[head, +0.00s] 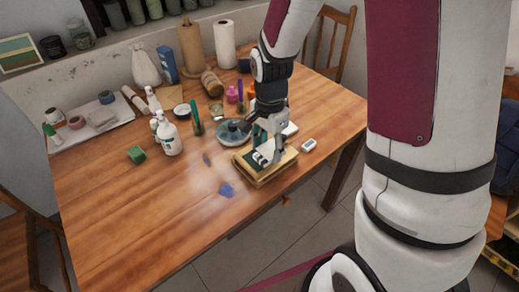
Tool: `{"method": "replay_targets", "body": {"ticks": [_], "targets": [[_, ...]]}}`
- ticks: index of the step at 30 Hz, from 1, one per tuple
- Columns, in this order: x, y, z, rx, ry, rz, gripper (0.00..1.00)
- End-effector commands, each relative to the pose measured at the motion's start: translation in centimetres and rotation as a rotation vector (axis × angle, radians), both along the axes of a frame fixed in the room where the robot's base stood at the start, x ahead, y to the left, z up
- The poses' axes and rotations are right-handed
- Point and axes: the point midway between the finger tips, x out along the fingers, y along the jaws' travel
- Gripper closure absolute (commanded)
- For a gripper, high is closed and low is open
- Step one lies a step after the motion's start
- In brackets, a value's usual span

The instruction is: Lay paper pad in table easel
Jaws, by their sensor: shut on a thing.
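The table easel (264,180) is a low, light wooden frame near the right front edge of the table. My gripper (265,155) points down over it, with its fingertips at the easel's top. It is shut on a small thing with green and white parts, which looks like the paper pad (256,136). The fingers hide much of it, and I cannot tell whether it touches the easel.
A small white block (308,145) lies right of the easel. Paper rolls stand behind.

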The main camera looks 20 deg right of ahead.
Motion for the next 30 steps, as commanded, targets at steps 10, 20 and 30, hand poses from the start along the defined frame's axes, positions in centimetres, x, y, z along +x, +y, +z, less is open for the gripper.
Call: {"method": "replay_targets", "body": {"ticks": [10,20,30], "targets": [[3.1,1.2,-0.6,0.000,0.001,-0.001,0.80],[3.1,1.2,-3.9,0.000,0.000,0.000,0.80],[3.1,1.2,-4.2,0.000,0.000,0.001,0.48]]}}
